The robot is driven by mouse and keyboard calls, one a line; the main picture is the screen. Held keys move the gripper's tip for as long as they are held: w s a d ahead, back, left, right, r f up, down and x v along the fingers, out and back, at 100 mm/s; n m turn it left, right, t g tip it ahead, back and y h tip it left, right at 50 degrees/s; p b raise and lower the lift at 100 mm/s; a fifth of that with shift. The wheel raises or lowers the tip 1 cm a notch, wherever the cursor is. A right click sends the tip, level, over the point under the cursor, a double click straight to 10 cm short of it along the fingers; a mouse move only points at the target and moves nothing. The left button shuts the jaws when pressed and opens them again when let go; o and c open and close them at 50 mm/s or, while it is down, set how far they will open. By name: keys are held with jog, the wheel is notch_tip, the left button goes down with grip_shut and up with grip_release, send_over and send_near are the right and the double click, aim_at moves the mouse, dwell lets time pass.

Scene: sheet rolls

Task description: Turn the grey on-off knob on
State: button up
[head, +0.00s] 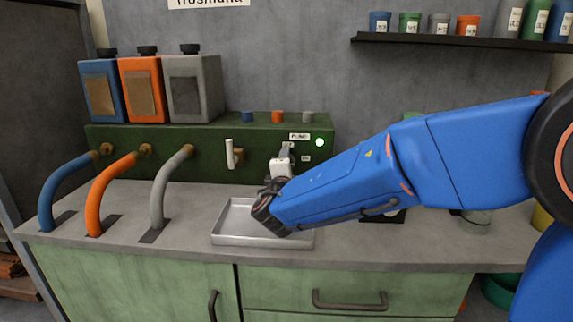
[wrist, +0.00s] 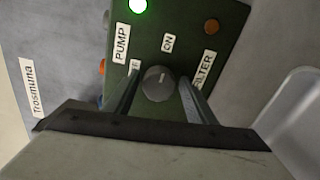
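The grey round knob (wrist: 158,84) sits on the green panel in the wrist view, with a short pale mark on its face. The "ON" label (wrist: 168,43) is above it in that view, and another label beside the left finger is partly hidden. My gripper (wrist: 160,90) has one finger on each side of the knob. Narrow gaps seem to show between fingers and knob, so it looks open around it; contact is hard to judge. In the head view my gripper (head: 281,166) is at the panel front and largely hides the knob.
A green lamp (wrist: 138,6) is lit by the "PUMP" label (wrist: 121,43); a dull orange lamp (wrist: 211,26) is near the "FILTER" label (wrist: 203,70). A metal tray (head: 228,240) lies below my arm. A white lever (head: 230,153) and hoses stand to the left.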

dwell(0.3)
jog(key=s, duration=1.7)
jog(key=shift+s+a, duration=0.2)
jog(key=shift+a, duration=0.15)
